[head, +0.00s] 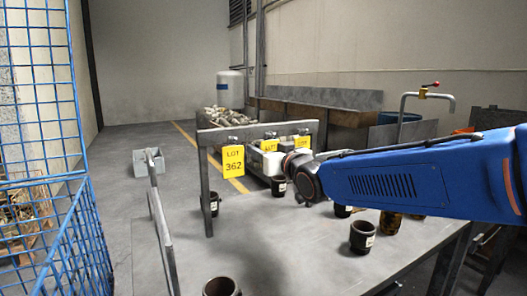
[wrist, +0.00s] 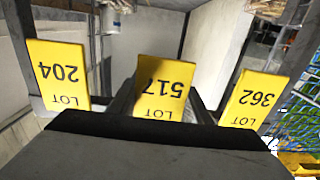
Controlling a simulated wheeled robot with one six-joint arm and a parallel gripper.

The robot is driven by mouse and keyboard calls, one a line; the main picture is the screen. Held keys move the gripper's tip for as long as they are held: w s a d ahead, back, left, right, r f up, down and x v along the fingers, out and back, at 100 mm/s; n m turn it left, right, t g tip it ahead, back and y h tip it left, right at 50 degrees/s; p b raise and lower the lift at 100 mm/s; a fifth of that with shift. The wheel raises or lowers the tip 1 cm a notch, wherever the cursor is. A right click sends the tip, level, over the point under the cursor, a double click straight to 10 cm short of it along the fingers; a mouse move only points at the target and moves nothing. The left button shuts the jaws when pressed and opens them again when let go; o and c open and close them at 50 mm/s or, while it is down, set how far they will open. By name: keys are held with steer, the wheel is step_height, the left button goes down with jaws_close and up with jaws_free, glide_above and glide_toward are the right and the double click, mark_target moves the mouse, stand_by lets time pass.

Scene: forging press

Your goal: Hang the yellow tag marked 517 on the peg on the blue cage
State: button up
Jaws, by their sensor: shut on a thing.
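The yellow tag marked 517 (wrist: 160,85) is upside down in the middle of the wrist view, between the dark fingers of my gripper (wrist: 161,108), which is shut on it. In the head view the middle tag of the rack row (head: 269,146) is probably the same one, its print too small to be sure. My gripper's tips there are hidden by the wrist. The blue cage (head: 84,235) stands at the left in the head view, and its mesh shows at the right edge of the wrist view (wrist: 303,120). I cannot make out its peg.
A yellow tag marked 362 (head: 233,161) hangs at the rack's (head: 208,190) left end. A tag marked 204 (wrist: 58,75) is on the other side of 517. Dark cups, one here (head: 362,237), stand on the grey table (head: 290,250). Floor lies between rack and cage.

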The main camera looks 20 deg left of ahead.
steer(key=shift+r, duration=0.45)
steer(key=shift+v, duration=2.5)
stand_by(0.5)
steer(key=s+d+f, duration=0.2)
steer(key=s+d, duration=0.2)
steer(key=shift+d, duration=0.25)
stand_by(0.7)
stand_by(0.4)
